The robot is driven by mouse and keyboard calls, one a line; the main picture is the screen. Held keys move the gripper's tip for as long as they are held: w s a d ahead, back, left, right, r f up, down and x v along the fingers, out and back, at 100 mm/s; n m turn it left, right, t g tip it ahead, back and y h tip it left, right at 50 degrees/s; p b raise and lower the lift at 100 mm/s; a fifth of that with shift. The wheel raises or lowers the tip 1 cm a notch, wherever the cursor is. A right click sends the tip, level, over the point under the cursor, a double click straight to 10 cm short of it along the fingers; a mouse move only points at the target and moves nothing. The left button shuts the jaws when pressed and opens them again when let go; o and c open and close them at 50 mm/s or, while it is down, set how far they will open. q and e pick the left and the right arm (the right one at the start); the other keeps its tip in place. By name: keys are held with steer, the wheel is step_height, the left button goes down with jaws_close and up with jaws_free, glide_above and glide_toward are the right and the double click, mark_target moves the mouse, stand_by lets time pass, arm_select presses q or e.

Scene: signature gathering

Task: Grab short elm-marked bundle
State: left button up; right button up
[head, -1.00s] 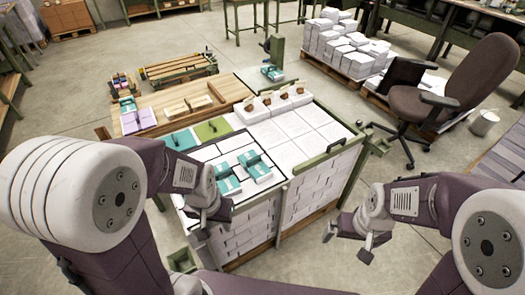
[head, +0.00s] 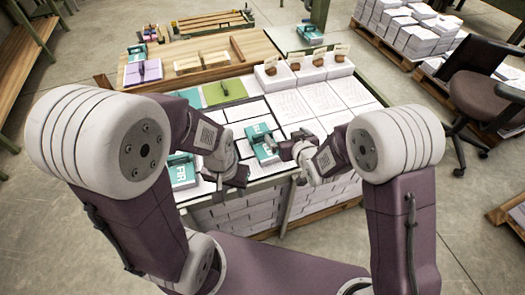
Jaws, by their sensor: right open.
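Teal-and-white bundles lie on the white paper-stack surface in front of me. One (head: 181,175) at the left carries large white letters that look like FIR. Another (head: 262,141) lies between my two grippers. I cannot make out an elm mark on any bundle. My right gripper (head: 285,151) is open, close to the right side of the middle bundle; I cannot tell if they touch. My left gripper (head: 232,178) is over the front edge of the stacks, between the two bundles. Its fingers are too unclear to tell open from shut.
Green sheets (head: 224,91) and a wooden board (head: 200,50) lie behind. White blocks with brown pieces (head: 280,75) stand along the back right. Bare white stacks (head: 335,98) lie to the right. An office chair (head: 490,95) stands at the far right.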

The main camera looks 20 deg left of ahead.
mark_target(262, 134)
steer(key=shift+n+y, duration=0.6)
steer(key=shift+y, duration=0.2)
steer(key=a+f, duration=0.2)
steer(key=a, duration=0.1)
steer(key=s+a+f+b, duration=0.1)
steer(key=a, duration=0.1)
steer(key=shift+s+a+f, duration=0.1)
steer(key=shift+a+f, duration=0.1)
steer(key=shift+a+r, duration=0.15)
steer(key=shift+x, duration=1.95)
steer(key=b+x, duration=0.1)
steer(key=x, duration=0.4)
arm_select(q)
step_height(262, 134, down, 4)
steer(key=shift+d+f, duration=0.1)
arm_select(e)
steer(key=shift+c, duration=0.3)
